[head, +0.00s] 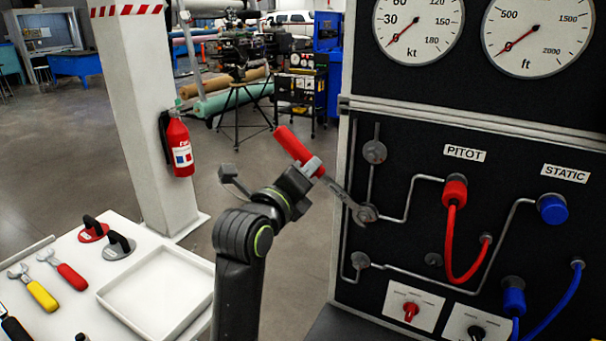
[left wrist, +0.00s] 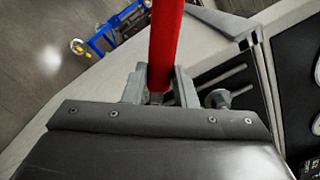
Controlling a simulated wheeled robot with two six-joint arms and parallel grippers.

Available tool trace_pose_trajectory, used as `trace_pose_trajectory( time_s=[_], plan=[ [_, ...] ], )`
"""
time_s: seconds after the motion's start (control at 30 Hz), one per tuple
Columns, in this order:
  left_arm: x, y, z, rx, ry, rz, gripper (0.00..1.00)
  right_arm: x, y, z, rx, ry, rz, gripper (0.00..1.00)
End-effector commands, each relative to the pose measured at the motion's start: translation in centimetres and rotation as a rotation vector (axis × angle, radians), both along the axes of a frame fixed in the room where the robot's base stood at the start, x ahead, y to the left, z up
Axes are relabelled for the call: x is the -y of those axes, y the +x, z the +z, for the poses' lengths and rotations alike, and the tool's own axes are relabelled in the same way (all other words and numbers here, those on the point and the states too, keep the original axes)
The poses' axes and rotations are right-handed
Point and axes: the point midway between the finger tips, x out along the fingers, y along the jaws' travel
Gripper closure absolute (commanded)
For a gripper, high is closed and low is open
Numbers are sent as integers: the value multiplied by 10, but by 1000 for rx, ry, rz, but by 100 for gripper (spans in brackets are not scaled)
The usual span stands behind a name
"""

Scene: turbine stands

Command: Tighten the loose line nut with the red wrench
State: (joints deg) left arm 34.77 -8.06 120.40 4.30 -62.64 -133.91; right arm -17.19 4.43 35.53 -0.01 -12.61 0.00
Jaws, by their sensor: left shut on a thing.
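My left gripper (head: 306,172) is shut on a red-handled wrench (head: 292,144) in front of the panel. The wrench slants, with the red handle up and left and its grey open jaw down and right. The jaw end is at a round grey line nut (head: 367,213) on the panel's left side. I cannot tell whether the jaw is around the nut or only beside it. In the left wrist view the red handle (left wrist: 166,45) rises from between the fingers (left wrist: 158,86). My right gripper is not in view.
The panel has other grey fittings (head: 360,261), a red hose (head: 453,240), a blue cap (head: 552,208) and gauges. A white table (head: 70,320) at lower left holds an empty tray (head: 205,264), another red-handled wrench (head: 70,276) and a yellow-handled wrench (head: 42,295).

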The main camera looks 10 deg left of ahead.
Motion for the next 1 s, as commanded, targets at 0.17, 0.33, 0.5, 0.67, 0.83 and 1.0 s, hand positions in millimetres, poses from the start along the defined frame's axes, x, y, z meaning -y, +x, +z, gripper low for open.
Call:
trace_pose_trajectory(
  time_s=[0.17, 0.33, 0.5, 0.67, 0.83, 1.0],
  plan=[
    [0, -5, -3, -12, -6, -8, 100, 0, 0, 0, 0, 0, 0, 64],
    [-1, -9, -6, -17, -4, -8, 100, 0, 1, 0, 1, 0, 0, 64],
    [-4, -16, -4, -12, -4, -5, 100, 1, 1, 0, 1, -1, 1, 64],
    [-8, -27, -3, -9, -2, -3, 100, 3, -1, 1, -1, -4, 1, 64],
    [-12, -38, -2, -7, -1, -2, 100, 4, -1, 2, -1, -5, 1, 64],
    [-15, -48, -3, -7, -1, -2, 100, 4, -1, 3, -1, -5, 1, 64]
  ],
)
